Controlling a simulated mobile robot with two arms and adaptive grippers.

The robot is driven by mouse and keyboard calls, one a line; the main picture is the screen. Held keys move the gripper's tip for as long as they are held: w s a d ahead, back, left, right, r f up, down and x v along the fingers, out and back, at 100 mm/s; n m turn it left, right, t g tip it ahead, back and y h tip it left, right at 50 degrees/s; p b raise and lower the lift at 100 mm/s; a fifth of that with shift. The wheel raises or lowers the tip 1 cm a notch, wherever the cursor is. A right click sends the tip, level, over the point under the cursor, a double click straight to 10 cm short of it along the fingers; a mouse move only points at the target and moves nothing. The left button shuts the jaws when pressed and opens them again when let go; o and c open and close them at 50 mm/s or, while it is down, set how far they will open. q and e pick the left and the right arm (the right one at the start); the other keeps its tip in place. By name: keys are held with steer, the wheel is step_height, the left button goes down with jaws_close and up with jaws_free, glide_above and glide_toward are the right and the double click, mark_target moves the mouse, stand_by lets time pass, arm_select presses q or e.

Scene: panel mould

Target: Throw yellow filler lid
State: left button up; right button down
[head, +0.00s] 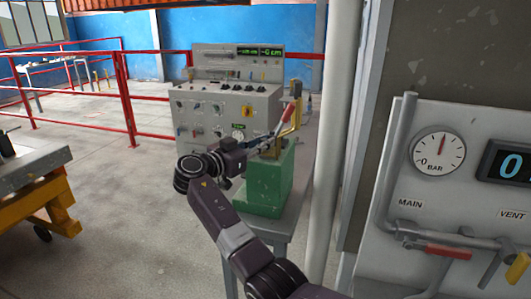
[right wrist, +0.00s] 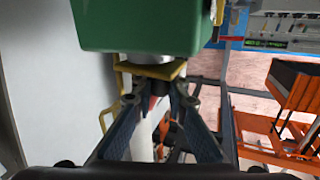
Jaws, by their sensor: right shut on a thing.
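The yellow filler lid (right wrist: 176,70) shows in the right wrist view as a flat plate over a short grey neck on the green body (right wrist: 140,28). In the head view the green body (head: 270,185) stands on a grey stand. My right gripper (head: 262,146) reaches its top from the left. In the right wrist view the fingertips (right wrist: 158,88) meet at the lid's edge, shut on it; the exact contact is partly hidden. A red-handled lever (head: 285,120) rises behind the gripper with a yellow bracket (head: 297,113). My left gripper is not in view.
A grey control console (head: 225,105) stands behind the green body. A pale post (head: 338,130) and a gauge panel (head: 450,170) are close on the right. Red railings (head: 125,95) run behind. A yellow cart (head: 40,195) stands left, with open floor between.

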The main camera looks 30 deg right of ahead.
steer(key=shift+f+n+b, duration=0.25)
steer(key=shift+n+b, duration=0.25)
steer(key=c, duration=1.9)
jaws_free()
steer(key=shift+w+a, duration=0.1)
steer(key=v, duration=1.2)
steer(key=shift+f, duration=0.15)
steer(key=shift+a, duration=0.1)
